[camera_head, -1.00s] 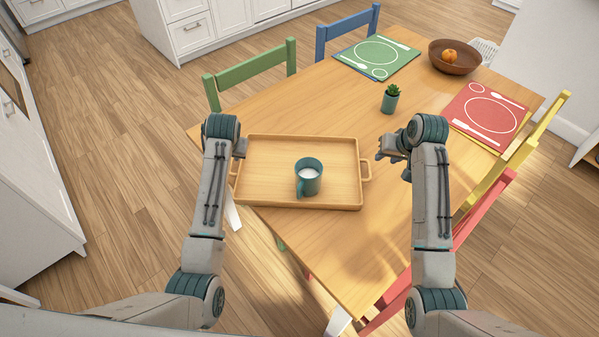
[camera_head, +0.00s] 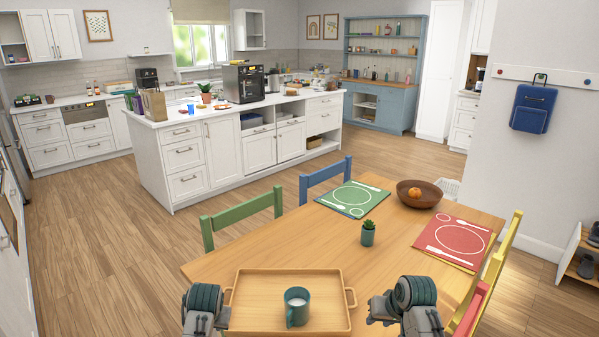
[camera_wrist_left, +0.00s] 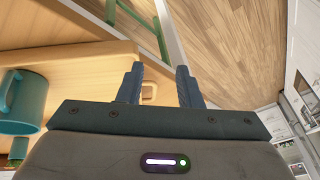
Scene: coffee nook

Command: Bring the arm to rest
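My left gripper (camera_wrist_left: 158,88) has its two fingers apart in the left wrist view, with nothing held between them. In the head view the left wrist hides most of it, beside the left end of the wooden tray (camera_head: 255,318). My right gripper (camera_head: 378,310) is right of the tray, apart from it, at the bottom of the head view; its finger gap is not clear. A teal mug (camera_head: 297,308) with white contents stands upright on the tray. The mug also shows at the left of the left wrist view (camera_wrist_left: 22,100).
The wooden table (camera_head: 300,245) holds a small potted plant (camera_head: 368,234), a green placemat (camera_head: 352,199), a red placemat (camera_head: 455,240) and a brown bowl (camera_head: 420,200) with an orange fruit. Chairs stand around it. A white kitchen island (camera_head: 235,150) is behind, with open floor between.

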